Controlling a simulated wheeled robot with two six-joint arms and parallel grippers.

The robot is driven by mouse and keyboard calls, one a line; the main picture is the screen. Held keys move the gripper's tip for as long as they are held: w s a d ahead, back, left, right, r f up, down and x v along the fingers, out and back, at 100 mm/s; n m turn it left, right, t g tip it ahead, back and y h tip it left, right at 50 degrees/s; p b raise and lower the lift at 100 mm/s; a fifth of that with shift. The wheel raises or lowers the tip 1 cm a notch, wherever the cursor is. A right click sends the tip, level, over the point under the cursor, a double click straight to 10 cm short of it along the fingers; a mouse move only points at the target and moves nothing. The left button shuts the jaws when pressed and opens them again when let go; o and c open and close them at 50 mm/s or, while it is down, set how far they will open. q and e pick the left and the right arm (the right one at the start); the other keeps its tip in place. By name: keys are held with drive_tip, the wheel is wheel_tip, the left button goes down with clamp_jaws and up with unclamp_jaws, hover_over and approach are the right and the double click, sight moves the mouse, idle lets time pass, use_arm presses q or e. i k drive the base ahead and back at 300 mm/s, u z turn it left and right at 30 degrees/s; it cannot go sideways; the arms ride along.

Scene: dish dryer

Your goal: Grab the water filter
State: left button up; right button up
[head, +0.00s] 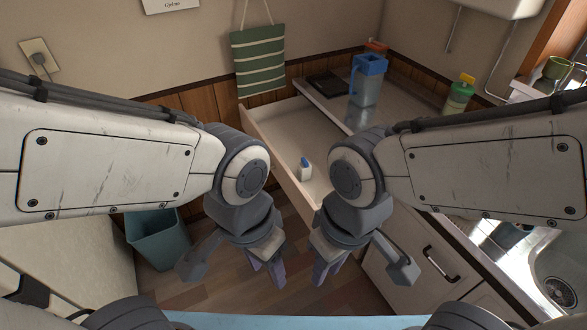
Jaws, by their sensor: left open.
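A clear pitcher with a blue lid and blue handle (367,88), which looks like the water filter, stands upright on the counter at the back. My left gripper (268,266) hangs low in the middle of the head view, open and empty, well in front of the pitcher. My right gripper (327,264) hangs just right of it, apart from the pitcher and with nothing visible in it. Its fingers are seen too steeply to tell their gap.
An open drawer (270,118) holds a small white and blue item (305,168). A sink (566,262) is at right, a teal bin (158,240) at left.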

sight(305, 169)
drive_tip(key=u, duration=0.35)
drive_tip(key=i, duration=1)
drive_tip(key=u, duration=0.45)
